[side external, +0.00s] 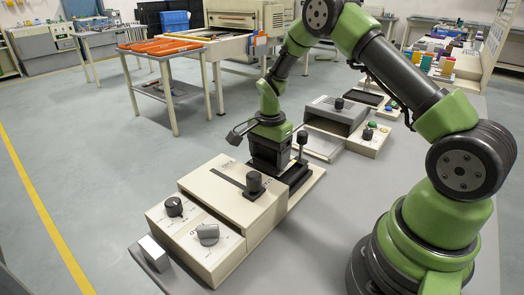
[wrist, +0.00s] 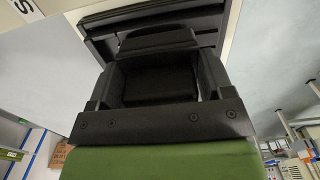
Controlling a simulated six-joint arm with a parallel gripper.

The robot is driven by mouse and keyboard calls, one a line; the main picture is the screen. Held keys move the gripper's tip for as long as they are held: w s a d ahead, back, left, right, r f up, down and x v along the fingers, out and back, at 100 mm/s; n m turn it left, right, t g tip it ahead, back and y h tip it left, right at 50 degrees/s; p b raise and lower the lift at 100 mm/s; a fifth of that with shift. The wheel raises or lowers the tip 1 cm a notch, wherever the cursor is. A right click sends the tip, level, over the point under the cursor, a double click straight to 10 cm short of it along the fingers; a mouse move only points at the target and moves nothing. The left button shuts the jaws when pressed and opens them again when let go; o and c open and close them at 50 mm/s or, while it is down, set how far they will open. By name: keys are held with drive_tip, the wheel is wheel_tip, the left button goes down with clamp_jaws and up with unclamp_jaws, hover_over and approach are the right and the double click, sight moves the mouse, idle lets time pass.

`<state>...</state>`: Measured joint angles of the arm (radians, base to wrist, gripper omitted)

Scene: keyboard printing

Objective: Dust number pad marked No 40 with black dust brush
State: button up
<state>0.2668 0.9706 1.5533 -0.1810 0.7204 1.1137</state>
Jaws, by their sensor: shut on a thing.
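My gripper (side external: 269,160) points down over the far end of a beige machine (side external: 215,190) in the side view. In the wrist view my gripper (wrist: 160,82) is shut on a black block-like object (wrist: 158,84). It may be the black dust brush, but no bristles can be made out. Just beyond it lies a dark ridged surface (wrist: 150,20), which seems to be the black part (side external: 295,174) at the machine's far end. Whether they touch cannot be told. No number pad marked No 40 can be read in either view.
The beige machine carries a black knob (side external: 174,206), a grey knob (side external: 208,234) and upright black levers (side external: 254,183). Behind my gripper stands a grey-and-beige device (side external: 337,113) with coloured buttons. A cart with orange trays (side external: 160,46) stands farther back. The grey floor at left is clear.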

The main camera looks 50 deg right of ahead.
drive_tip(key=shift+s, duration=1.45)
drive_tip(key=shift+r, duration=4.05)
